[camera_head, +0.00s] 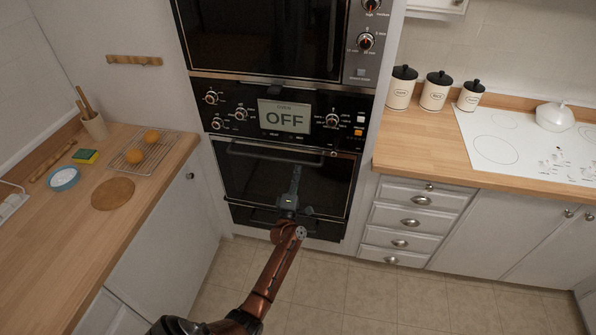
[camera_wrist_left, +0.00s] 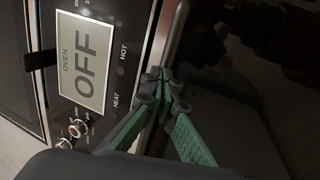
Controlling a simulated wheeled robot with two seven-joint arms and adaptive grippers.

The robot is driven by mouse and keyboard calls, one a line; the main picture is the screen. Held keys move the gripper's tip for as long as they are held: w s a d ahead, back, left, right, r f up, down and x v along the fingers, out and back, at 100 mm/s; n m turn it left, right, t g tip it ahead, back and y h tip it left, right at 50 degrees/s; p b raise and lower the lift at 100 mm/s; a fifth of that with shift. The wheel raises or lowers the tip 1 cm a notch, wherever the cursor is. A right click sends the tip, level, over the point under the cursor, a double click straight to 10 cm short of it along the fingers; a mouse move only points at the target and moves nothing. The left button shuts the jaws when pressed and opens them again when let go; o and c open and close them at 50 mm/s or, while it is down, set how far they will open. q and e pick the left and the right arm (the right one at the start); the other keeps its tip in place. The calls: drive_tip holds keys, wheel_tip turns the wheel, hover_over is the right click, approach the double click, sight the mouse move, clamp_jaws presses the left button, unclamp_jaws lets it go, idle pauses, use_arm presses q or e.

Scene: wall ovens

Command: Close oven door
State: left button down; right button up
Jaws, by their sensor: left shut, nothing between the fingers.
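The oven door (camera_head: 245,180) is a dark glass panel below the control panel, with a dark bar handle (camera_head: 265,152) along its top. In the head view it looks upright and flush or nearly so; I cannot tell whether a small gap stays. My left gripper (camera_head: 296,168) is in front of the door glass, just below the handle, right of the middle. In the left wrist view my left gripper (camera_wrist_left: 160,82) has its fingers together with nothing between them, close to a metal edge (camera_wrist_left: 163,40) beside the panel. Contact with the door is unclear. My right gripper is out of view.
The control panel's display (camera_head: 285,116) reads OFF; an upper oven (camera_head: 265,35) sits above. A left counter (camera_head: 140,200) holds a rack with oranges, a board and a bowl. Drawers (camera_head: 415,218) stand close at the right. The tiled floor (camera_head: 400,300) is clear.

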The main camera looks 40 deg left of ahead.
use_arm(q)
drive_tip(key=p+v, duration=0.1)
drive_tip(key=v, duration=1.1)
drive_tip(key=shift+s+d+r, duration=0.3)
drive_tip(key=shift+d, duration=0.05)
